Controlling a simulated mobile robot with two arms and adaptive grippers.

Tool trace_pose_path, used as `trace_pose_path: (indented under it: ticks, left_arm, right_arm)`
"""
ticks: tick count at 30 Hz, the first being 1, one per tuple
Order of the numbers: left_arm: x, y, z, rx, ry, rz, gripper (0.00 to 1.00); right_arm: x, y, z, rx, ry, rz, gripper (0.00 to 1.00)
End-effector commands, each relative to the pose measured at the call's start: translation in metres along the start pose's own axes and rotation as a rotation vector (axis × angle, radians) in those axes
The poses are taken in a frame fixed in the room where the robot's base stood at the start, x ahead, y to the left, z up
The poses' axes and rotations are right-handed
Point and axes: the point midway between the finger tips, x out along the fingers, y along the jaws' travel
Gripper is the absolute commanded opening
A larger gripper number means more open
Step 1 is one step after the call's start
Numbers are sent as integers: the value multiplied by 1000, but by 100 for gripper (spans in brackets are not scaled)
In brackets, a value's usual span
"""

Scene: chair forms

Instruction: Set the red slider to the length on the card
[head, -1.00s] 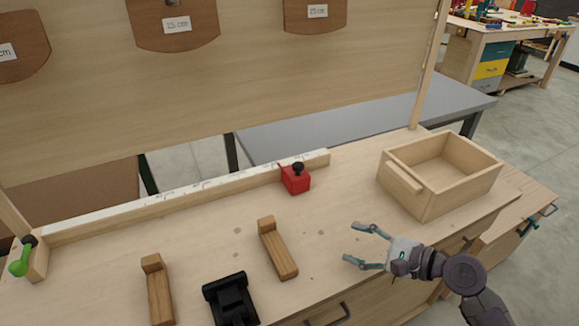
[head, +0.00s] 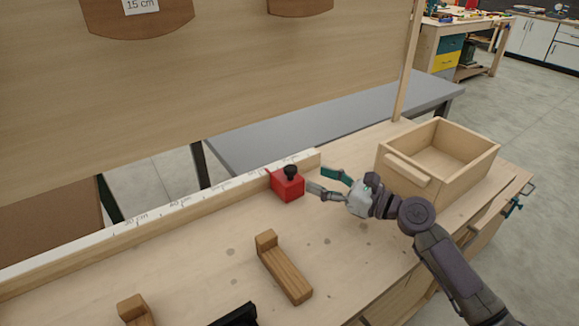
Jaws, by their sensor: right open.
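The red slider (head: 287,185), a block with a black knob on top, sits against the front of the wooden rail with a white scale strip (head: 150,217), near its right end. My right gripper (head: 322,183) is open just right of the slider, its fingers pointing left at it. A small gap seems to lie between them, but I cannot tell if a finger touches. A hanging brown board (head: 135,20) carries a card (head: 141,5) reading 15 cm; its top is cut off. My left gripper is not in view.
An open wooden box (head: 437,163) stands right, behind my right arm. A wooden L-shaped block (head: 284,268) lies in front of the slider; another (head: 135,310) and a black object (head: 236,316) are cut off at the bottom. Bare bench lies between rail and blocks.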

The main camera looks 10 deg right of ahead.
Motion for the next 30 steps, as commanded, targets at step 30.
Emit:
trace_pose_path:
  ticks: [30]
  left_arm:
    - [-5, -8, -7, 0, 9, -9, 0]
  right_arm:
    - [85, 0, 0, -3, 1, 0, 32]
